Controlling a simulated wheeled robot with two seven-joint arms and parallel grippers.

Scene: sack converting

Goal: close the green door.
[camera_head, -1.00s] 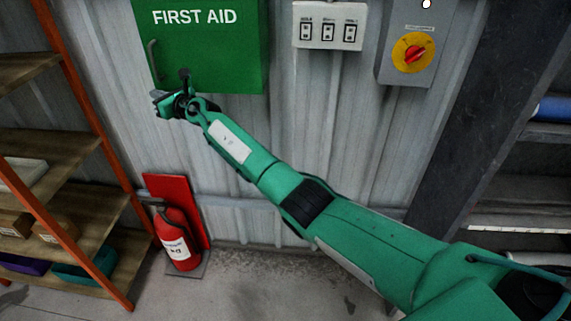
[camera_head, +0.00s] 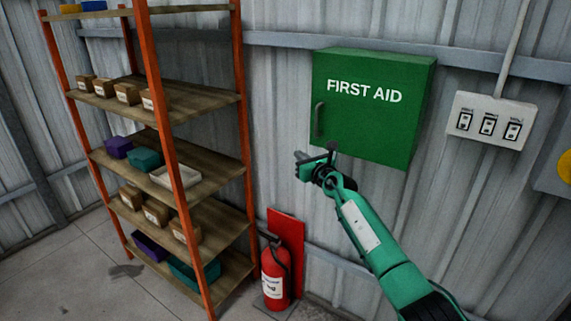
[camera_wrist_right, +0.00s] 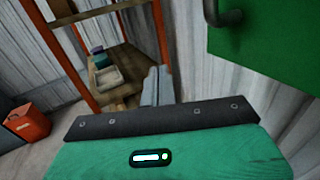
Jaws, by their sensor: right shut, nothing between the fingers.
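The green door (camera_head: 365,112) is the front of a wall cabinet marked FIRST AID. It looks flush with the cabinet, with no gap that I can make out. Its dark handle (camera_head: 319,120) is on the left side. My right gripper (camera_head: 303,160) is just below and left of the door's lower left corner, shut and empty, and appears apart from the door. In the right wrist view the door (camera_wrist_right: 270,35) and its handle (camera_wrist_right: 222,14) are at the upper right, and the gripper's fingers (camera_wrist_right: 157,86) point away from me. My left gripper is not in view.
A shelf rack (camera_head: 172,120) with orange posts and several boxes stands left of the cabinet. A red fire extinguisher (camera_head: 274,275) stands on the floor below. A white switch panel (camera_head: 490,121) is on the wall to the right.

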